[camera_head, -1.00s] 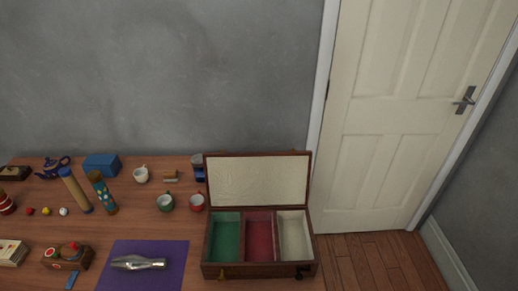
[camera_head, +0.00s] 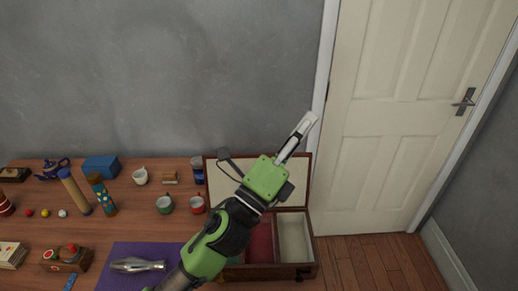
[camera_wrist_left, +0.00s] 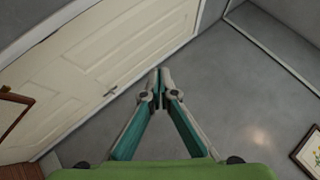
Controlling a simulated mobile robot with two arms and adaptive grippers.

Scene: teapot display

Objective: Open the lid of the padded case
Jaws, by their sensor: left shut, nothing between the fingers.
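The padded case (camera_head: 309,262) stands at the right end of the table. Its lid (camera_head: 298,172) is upright and open, with a cream padded lining. In the head view I see its red compartment (camera_head: 260,243) and its cream compartment (camera_head: 294,238); the green one is mostly hidden behind my left arm. My left gripper (camera_head: 309,119) is shut and empty, raised in front of the lid's upper right corner. The left wrist view shows its fingertips (camera_wrist_left: 161,75) together. A corner of a brown-framed panel, seemingly the lid (camera_wrist_left: 12,108), shows at that view's left edge. My right gripper is not in view.
A purple mat (camera_head: 118,278) with a silver object (camera_head: 135,265) lies left of the case. Red (camera_head: 197,204) and green (camera_head: 164,204) cups stand close to the case's left side. A door (camera_head: 395,130) and free floor are on the right.

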